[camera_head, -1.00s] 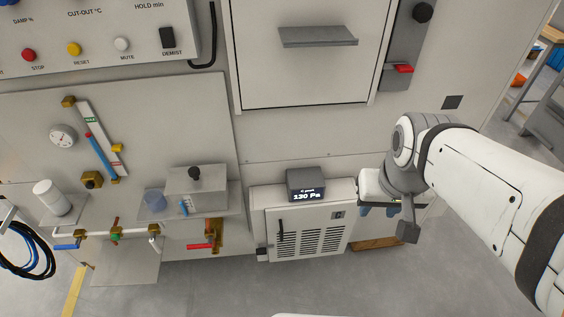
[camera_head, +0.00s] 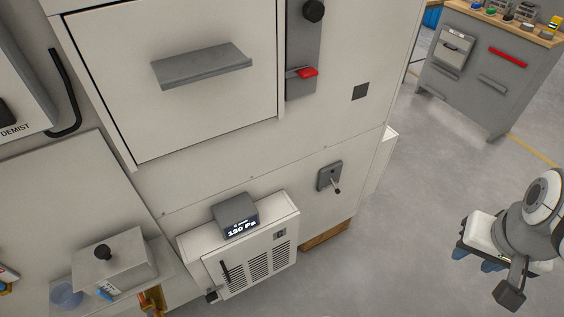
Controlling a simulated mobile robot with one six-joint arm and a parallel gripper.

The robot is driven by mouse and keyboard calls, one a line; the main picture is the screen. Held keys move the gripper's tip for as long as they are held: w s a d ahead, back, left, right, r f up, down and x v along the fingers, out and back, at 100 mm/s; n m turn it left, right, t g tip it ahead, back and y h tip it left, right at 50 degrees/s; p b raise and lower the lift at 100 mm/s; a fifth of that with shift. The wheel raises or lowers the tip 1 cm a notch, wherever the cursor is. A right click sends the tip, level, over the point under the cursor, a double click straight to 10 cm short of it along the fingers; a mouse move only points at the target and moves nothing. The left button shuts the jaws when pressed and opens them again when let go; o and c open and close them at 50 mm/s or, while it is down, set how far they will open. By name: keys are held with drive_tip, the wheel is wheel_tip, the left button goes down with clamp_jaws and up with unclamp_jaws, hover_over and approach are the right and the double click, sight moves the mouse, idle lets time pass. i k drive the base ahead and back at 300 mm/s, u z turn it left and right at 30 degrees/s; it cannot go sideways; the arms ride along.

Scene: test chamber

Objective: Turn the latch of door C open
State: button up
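No letter C is readable, so I cannot tell which door is door C. A large door (camera_head: 200,115) with a grey bar handle (camera_head: 202,66) is at the upper left. A red-tipped lever (camera_head: 305,73) sits on a grey plate (camera_head: 302,45) just right of it. A small vented door (camera_head: 255,270) with a black handle (camera_head: 225,271) is below. My gripper (camera_head: 476,260) is at the lower right, away from all of these. Its two blue fingertips look apart and empty.
A grey display box (camera_head: 236,215) stands on the vented cabinet. A shelf with a lidded box (camera_head: 115,265) is at the lower left. A grey workbench (camera_head: 490,75) stands at the back right. Open floor (camera_head: 410,200) lies between the chamber and my gripper.

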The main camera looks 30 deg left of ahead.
sight(210, 296)
drive_tip(key=z, duration=0.45)
drive_tip(key=k, duration=1.45)
drive_tip(key=u, duration=2.15)
drive_tip(key=i, duration=0.55)
drive_tip(key=u, duration=0.25)
drive_tip(key=k, duration=0.55)
drive_tip(key=z, duration=0.05)
